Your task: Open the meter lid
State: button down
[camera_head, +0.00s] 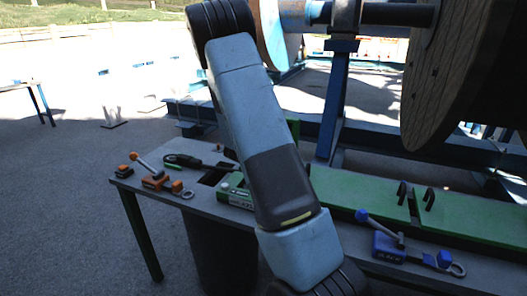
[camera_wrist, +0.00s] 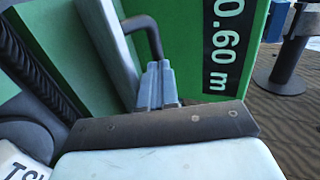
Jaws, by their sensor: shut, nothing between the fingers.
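The green cable meter (camera_head: 235,192) sits on the bench, partly hidden by my arm in the head view. In the wrist view its green face (camera_wrist: 185,55) carries a black readout (camera_wrist: 222,45) showing "0.60 m". A dark bent handle (camera_wrist: 143,27) stands out from a pale grey-edged panel (camera_wrist: 108,45) beside that face. My gripper (camera_wrist: 160,84) is shut and empty, its fingertips close by the lower end of the handle; I cannot tell whether they touch. My gripper is hidden in the head view. How far the lid is open cannot be told.
Green panels with black hooks (camera_head: 428,198) lie right of my arm. A blue clamp tool (camera_head: 390,246) is at the front right, an orange clamp tool (camera_head: 155,182) and a black tool (camera_head: 183,160) at the left. A large wooden reel (camera_head: 450,75) stands behind.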

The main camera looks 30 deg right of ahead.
jog(key=shift+w+d+r, duration=0.1)
jog(key=shift+w+d, duration=0.05)
jog(key=shift+d, duration=0.05)
dwell(0.6)
jog(key=r+v, duration=0.1)
jog(key=v, duration=1.3)
jog(key=shift+d+r, duration=0.25)
jog(key=shift+d, duration=0.1)
jog(key=s+a+r+m+g+y, duration=0.1)
jog(key=s+r+m+g, duration=0.1)
jog(key=s+r+m, duration=0.65)
jog(key=s+r+m+g+y, duration=0.25)
jog(key=s+m, duration=0.75)
jog(key=m, duration=0.6)
jog(key=s+a+r+m+t+y, duration=0.1)
jog(key=s+a+r+m+y, duration=0.2)
jog(key=s+a+m, duration=0.4)
jog(key=s+a+r+m+t+y, duration=0.1)
jog(key=s+a+r+m+y, duration=0.2)
jog(key=s+a+m, duration=0.5)
jog(key=m+y, duration=0.1)
jog(key=m, duration=0.3)
jog(key=shift+s+a+r, duration=0.25)
